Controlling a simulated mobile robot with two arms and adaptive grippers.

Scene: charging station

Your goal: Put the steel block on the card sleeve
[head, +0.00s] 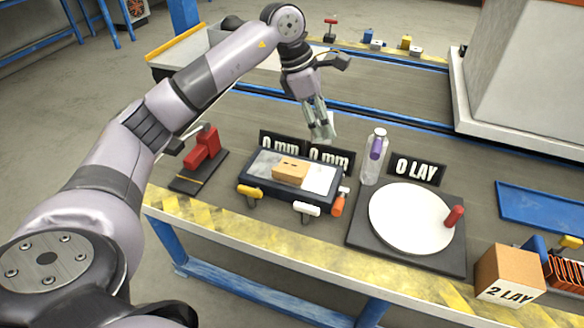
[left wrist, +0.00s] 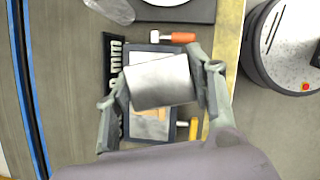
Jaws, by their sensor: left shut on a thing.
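My left gripper (head: 321,130) hangs above the back of the table, behind the two "0 mm" signs (head: 282,145). In the left wrist view its fingers (left wrist: 158,85) are shut on the grey steel block (left wrist: 160,80), one finger on each side. In the head view the block is hard to tell from the fingers. A dark flat tray (head: 257,184) lies below, with a grey panel and a white panel (head: 321,180); I cannot tell which is the card sleeve. A tan block (head: 290,171) sits on it, mostly hidden by the steel block in the left wrist view. My right gripper is not in view.
A red clamp-like tool (head: 202,150) stands left of the tray. A clear bottle (head: 374,158) stands upright at right, behind a white round plate (head: 411,218) on a dark base. An orange-handled tool (head: 338,204) lies by the tray. A cardboard box (head: 509,272) is at front right.

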